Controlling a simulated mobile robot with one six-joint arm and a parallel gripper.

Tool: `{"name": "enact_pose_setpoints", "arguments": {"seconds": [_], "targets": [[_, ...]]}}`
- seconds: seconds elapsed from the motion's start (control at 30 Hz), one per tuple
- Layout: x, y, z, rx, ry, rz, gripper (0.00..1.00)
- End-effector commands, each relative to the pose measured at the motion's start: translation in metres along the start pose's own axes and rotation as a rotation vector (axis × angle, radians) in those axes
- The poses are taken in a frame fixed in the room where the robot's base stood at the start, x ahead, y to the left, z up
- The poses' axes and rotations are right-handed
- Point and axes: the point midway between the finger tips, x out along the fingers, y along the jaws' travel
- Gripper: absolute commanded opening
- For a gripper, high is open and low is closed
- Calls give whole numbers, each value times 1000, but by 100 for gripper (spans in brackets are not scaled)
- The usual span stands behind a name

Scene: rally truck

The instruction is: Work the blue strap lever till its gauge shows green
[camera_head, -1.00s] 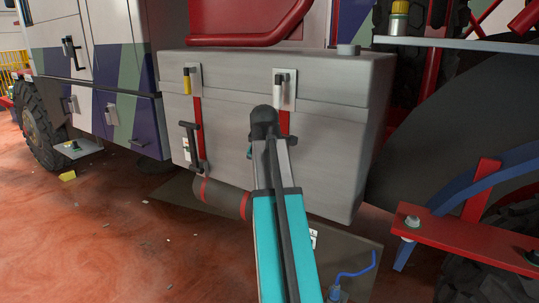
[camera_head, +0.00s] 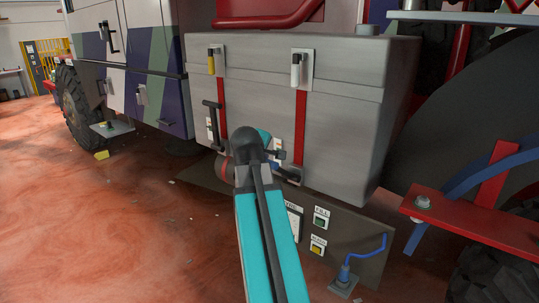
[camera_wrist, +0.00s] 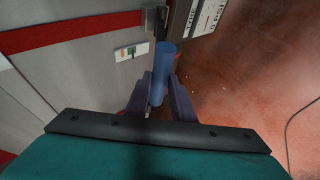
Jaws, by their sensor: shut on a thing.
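The blue strap lever (camera_wrist: 164,60) shows in the wrist view as a round blue grip on a dark bracket beside the grey box. My gripper (camera_wrist: 160,84) is shut on this grip, with one dark finger on each side. The gauge (camera_wrist: 131,52) is a small white plate with orange and green marks, just left of the lever; I cannot tell where its pointer stands. A red strap (camera_wrist: 85,34) runs to the bracket. In the head view, the same strap (camera_head: 301,120) hangs down the grey box (camera_head: 350,110), and my arm hides most of my gripper and the lever.
A second red strap (camera_head: 222,105) with a black handle (camera_head: 212,117) is to the left on the box. Below is a dark panel (camera_head: 345,250) with FILL and yellow buttons and a blue hose (camera_head: 370,247). Red floor is open at left.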

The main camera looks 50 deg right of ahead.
Motion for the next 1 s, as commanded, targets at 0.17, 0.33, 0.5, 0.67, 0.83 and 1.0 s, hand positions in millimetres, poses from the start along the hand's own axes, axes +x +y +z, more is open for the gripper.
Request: {"name": "enact_pose_setpoints", "arguments": {"seconds": [0.17,0.33,0.5,0.67,0.83,1.0], "targets": [[3,-3,4,8,1,-4,0],[5,-1,8,13,-5,-2,0],[6,1,12,15,-11,0,0],[6,3,13,16,-13,2,40],[6,4,14,16,-13,4,40],[5,4,13,16,-13,5,40]]}}
